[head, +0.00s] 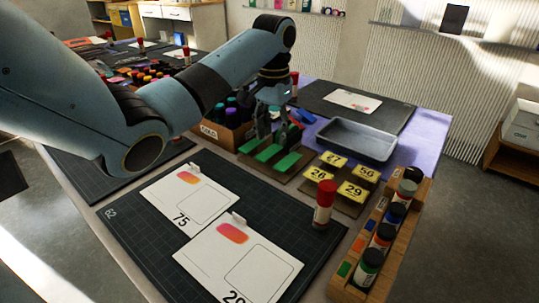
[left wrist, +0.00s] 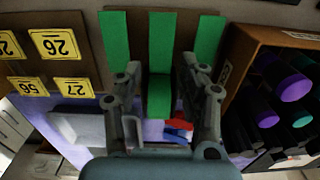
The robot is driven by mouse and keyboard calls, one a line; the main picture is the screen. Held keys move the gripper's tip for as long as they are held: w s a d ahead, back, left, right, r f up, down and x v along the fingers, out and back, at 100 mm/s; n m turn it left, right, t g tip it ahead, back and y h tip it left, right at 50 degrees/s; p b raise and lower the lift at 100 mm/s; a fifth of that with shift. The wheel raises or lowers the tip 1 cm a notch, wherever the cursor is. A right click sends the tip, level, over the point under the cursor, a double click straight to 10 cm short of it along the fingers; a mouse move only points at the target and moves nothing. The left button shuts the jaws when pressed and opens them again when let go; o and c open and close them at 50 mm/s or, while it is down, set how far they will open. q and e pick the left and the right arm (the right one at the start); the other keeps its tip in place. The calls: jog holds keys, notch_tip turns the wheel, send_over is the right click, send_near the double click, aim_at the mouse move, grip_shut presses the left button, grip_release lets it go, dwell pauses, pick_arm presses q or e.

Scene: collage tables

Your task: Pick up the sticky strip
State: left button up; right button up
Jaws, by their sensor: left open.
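Several green sticky strips lie side by side on a brown board; the strip at the right (head: 288,162) shows clearly in the head view. My left gripper (head: 267,137) is low over this board, pointing down. In the left wrist view, the open left gripper (left wrist: 161,78) has one finger on each side of the middle green strip (left wrist: 161,42). The near end of that strip looks bent between the fingers. I cannot tell whether the fingers touch it. Another strip (left wrist: 115,38) lies left of the fingers. My right gripper is not in view.
A box of dark bottles (head: 222,131) stands close left of the gripper. A grey tray (head: 357,141) is to the right, behind yellow number tags (head: 332,158). A red-capped glue stick (head: 324,203) stands by white cards (head: 240,262). A wooden bottle rack (head: 388,235) lines the right edge.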

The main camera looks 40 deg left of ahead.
aim_at(273, 149)
pick_arm(q)
notch_tip(273, 149, down, 3)
jog(key=shift+w+f, duration=0.1)
jog(key=shift+w, duration=0.05)
jog(key=shift+f, duration=0.25)
dwell(0.8)
jog(key=shift+c, duration=0.2)
jog(key=c, duration=0.4)
